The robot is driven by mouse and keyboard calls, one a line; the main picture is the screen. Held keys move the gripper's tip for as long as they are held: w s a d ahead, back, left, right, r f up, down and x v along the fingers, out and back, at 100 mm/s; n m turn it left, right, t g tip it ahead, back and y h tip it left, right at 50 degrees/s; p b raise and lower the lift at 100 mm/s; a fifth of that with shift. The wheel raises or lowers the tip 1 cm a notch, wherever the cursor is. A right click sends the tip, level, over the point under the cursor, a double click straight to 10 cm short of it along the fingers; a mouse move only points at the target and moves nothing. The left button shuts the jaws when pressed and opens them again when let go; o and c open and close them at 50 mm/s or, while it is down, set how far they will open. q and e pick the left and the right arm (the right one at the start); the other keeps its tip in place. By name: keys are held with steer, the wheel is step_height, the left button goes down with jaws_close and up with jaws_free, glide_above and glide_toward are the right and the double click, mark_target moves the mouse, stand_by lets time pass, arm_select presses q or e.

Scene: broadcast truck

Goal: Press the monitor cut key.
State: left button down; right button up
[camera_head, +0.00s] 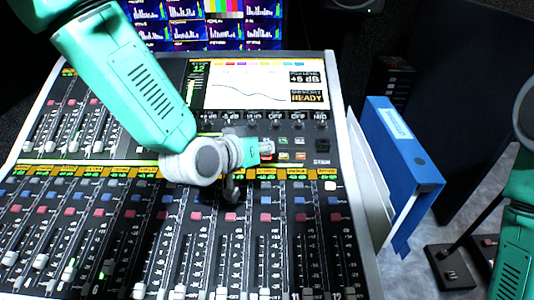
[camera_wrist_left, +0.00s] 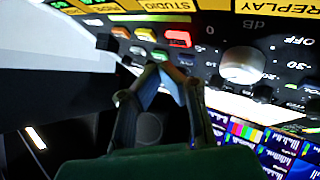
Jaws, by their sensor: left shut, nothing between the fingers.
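My left gripper (camera_head: 268,150) reaches over the mixing console (camera_head: 342,130) to a small block of keys below its screen. It is shut and empty; in the head view its wrist partly hides the keys. In the left wrist view, the closed fingertips (camera_wrist_left: 165,70) are beside two short rows of keys. Paler keys are nearer the fingertips. I cannot read which is the monitor cut key, nor tell whether the fingertips touch a key. My right gripper is out of view.
A console screen (camera_head: 245,85) is behind the keys. A grey knob (camera_wrist_left: 243,65) stands beside them in the left wrist view. Faders fill the console's front. A blue binder (camera_head: 400,150) stands at its right, and a row of monitors (camera_head: 185,30) is behind.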

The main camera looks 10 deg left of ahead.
arm_select(q)
steer(key=r+p, duration=0.1)
steer(key=s+r+p, duration=0.1)
steer(key=r, duration=0.1)
steer(key=s+r+p, duration=0.1)
steer(key=r, duration=0.1)
steer(key=shift+d+p, duration=0.2)
steer(key=shift+p, duration=0.2)
